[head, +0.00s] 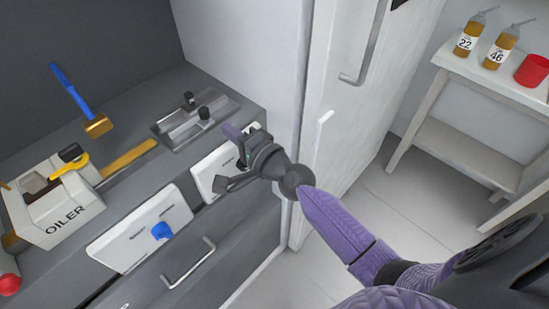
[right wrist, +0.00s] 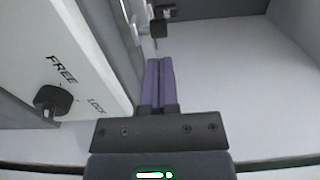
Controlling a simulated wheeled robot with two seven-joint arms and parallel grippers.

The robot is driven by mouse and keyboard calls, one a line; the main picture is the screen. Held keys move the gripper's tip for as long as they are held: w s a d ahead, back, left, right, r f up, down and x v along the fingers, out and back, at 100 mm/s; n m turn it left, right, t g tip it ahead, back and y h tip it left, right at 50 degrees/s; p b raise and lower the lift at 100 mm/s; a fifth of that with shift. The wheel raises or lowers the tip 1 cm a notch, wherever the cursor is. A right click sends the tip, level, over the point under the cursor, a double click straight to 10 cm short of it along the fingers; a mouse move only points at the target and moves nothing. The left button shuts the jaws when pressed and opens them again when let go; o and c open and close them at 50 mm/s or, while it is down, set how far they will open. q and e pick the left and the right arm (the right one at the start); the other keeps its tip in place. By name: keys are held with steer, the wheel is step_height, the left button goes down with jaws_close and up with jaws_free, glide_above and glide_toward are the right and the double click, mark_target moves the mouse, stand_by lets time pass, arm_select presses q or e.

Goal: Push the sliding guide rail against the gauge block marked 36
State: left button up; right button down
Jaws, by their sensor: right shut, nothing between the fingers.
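A grey metal fixture (head: 185,128) with black knobs lies on the counter; it looks like the guide rail assembly, and part of it shows at the top of the right wrist view (right wrist: 134,30). I cannot make out a gauge block or the number 36. My right gripper (head: 230,131) is shut and empty near the fixture's right end, at the counter's front edge. In the right wrist view its purple fingers (right wrist: 159,64) lie together, pointing toward a black knob (right wrist: 158,28). Whether they touch anything is unclear. My left gripper is out of view.
A white panel (right wrist: 62,55) marked FREE and LOCK, with a black knob (right wrist: 52,101), is left of my fingers. A white cabinet (head: 345,120) stands right.

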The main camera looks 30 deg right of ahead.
steer(key=v, duration=0.8)
steer(key=shift+s+b, duration=0.4)
steer(key=shift+b, duration=0.05)
steer(key=shift+d, duration=0.15)
steer(key=s+d+f+n+g+h, duration=0.25)
steer(key=s+f+g, duration=0.2)
steer(key=f, duration=0.75)
steer(key=s+d+f+n+g+h, duration=0.25)
steer(key=s+f+n, duration=0.2)
steer(key=f, duration=0.85)
steer(key=s+f+n+g, duration=0.3)
steer(key=s+f, duration=0.1)
steer(key=s, duration=0.6)
steer(key=s+f+n+g+h, duration=0.1)
steer(key=s+f+n+g, duration=0.2)
steer(key=s, duration=0.7)
steer(key=s+f+n+g, duration=0.3)
steer(key=s+f, duration=0.3)
steer(key=s, duration=0.4)
steer(key=shift+d+f+n+g+h, duration=0.3)
steer(key=shift+d+n+g+h, duration=0.1)
steer(key=shift+g, duration=0.3)
